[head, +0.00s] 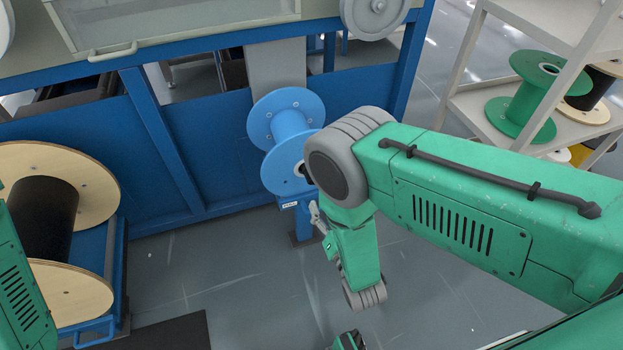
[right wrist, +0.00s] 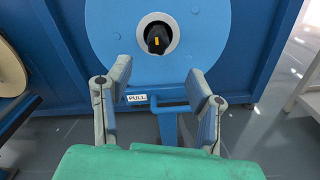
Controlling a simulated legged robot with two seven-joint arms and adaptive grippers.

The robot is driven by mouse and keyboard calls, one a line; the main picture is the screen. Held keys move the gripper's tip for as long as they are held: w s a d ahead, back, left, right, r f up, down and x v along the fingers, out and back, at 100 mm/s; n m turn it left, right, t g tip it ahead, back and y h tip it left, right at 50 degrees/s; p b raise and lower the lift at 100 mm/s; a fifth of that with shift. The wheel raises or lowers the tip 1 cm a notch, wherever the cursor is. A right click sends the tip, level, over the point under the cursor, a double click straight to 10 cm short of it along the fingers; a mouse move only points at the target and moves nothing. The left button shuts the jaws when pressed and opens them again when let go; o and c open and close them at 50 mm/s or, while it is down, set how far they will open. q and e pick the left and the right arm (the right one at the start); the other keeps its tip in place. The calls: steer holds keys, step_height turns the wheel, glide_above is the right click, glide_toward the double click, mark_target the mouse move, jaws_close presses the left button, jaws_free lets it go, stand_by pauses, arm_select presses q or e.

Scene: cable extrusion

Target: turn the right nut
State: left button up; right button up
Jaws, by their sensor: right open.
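A black knob with a yellow mark (right wrist: 157,38), apparently the right nut, sits in the round hub opening of a blue spool (right wrist: 105,35). The blue spool (head: 288,128) also shows in the head view, where my right arm partly covers it and the knob is not clearly seen. My right gripper (right wrist: 160,84) is open and empty. In the right wrist view its two grey fingers stand apart, below and to either side of the knob, not touching it. My left gripper cannot be made out; only a green piece of my left arm shows at the left edge of the head view.
A blue stand with a PULL label (right wrist: 137,98) and a handle is below the spool. A blue machine frame (head: 215,130) stands behind. A wooden-flanged black spool (head: 50,220) is at left. A shelf with a green spool (head: 520,125) is at right.

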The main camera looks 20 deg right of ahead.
mark_target(311, 184)
steer(key=w+b, duration=0.1)
steer(key=w, duration=0.2)
steer(key=w+b, duration=0.1)
steer(key=w, duration=0.2)
steer(key=w+a, duration=0.1)
steer(key=w, duration=0.2)
steer(key=shift+w+a+b, duration=0.1)
steer(key=shift+w+b, duration=0.1)
steer(key=shift+b, duration=0.2)
steer(key=shift+w, duration=0.4)
steer(key=shift+d, duration=0.4)
steer(key=shift+a, duration=0.15)
jaws_close()
steer(key=shift+a, duration=0.1)
